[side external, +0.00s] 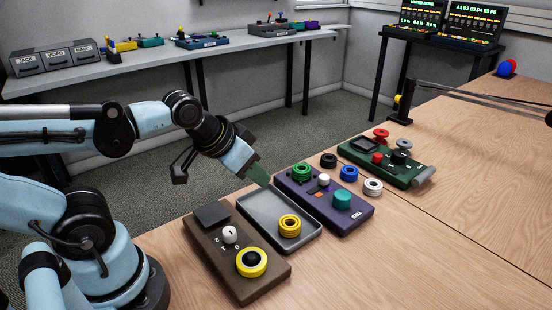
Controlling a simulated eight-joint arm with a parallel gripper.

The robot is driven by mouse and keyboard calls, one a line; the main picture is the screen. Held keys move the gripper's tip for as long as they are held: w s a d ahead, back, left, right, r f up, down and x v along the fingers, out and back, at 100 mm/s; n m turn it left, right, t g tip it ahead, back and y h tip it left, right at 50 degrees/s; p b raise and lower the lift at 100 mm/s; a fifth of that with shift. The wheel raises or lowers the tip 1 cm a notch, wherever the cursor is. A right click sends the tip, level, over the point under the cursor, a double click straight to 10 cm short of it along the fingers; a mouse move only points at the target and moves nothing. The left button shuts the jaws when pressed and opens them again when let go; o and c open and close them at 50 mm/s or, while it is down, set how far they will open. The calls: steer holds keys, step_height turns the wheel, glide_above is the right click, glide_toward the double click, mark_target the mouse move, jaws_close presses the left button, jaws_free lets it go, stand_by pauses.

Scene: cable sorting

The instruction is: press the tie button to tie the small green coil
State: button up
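A small green coil (301,171) sits on the far left part of a purple device (296,195). The purple device also carries a white knob (323,180), a small orange part (312,190) and a round teal button (342,195). No readable label shows which control is the tie button. My gripper (261,176) hangs above the far left end of the grey tray, left of the green coil and apart from it. Its fingers are seen edge-on, so the gap between them cannot be made out. Nothing is visibly held.
A grey tray (262,210) holds a yellow coil (290,226). A brown box (215,253) with a dial and a yellow-ringed black button (251,262) stands nearest. Black (328,160), blue (349,173) and white (373,187) coils lie near a green device (400,178).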

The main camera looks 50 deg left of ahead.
jaws_close()
stand_by(1.1)
